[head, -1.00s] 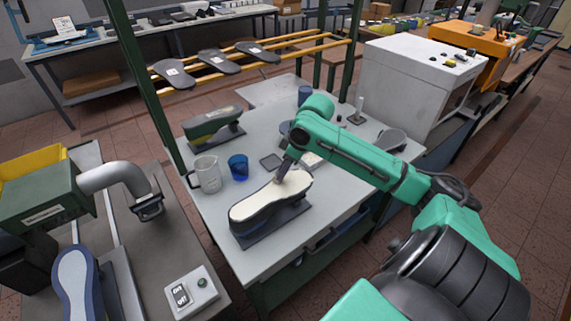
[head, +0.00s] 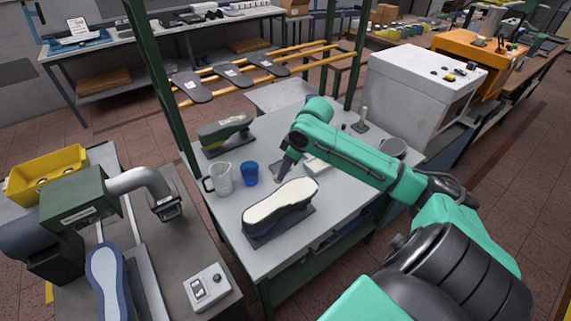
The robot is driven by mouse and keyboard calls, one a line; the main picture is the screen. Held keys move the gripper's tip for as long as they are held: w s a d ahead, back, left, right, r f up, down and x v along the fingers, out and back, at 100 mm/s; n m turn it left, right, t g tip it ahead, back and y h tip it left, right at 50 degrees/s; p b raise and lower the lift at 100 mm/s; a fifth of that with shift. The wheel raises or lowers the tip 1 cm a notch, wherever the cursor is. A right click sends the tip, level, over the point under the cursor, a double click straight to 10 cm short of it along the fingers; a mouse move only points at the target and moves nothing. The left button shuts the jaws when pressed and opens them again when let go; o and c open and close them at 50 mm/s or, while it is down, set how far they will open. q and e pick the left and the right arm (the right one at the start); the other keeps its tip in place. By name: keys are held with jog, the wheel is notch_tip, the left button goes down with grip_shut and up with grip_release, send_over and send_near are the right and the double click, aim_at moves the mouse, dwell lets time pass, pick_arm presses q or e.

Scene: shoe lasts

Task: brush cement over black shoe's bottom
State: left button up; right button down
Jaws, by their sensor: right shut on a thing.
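A black shoe (head: 280,222) rests upside down on a dark stand on the bench, its broad cream-coloured bottom (head: 280,200) facing up. My right gripper (head: 281,172) is just behind the shoe, pointing down and apart from the bottom in the picture. It is shut on a thin tool, likely the brush, which is small and mostly unclear against the grey bench. A blue cup (head: 250,173) and a clear jug (head: 221,179) stand left of the gripper. My left gripper is not in view.
Another dark shoe on a stand (head: 224,134) is at the bench's back left. A white box machine (head: 415,90) stands at the right. Green posts (head: 160,85) rise by the bench. A rack behind holds several soles (head: 232,74). The bench (head: 265,268) is clear in front of the shoe.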

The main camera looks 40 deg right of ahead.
jog(key=shift+d+r, duration=0.1)
jog(key=shift+r, duration=1.2)
jog(key=shift+f, duration=0.1)
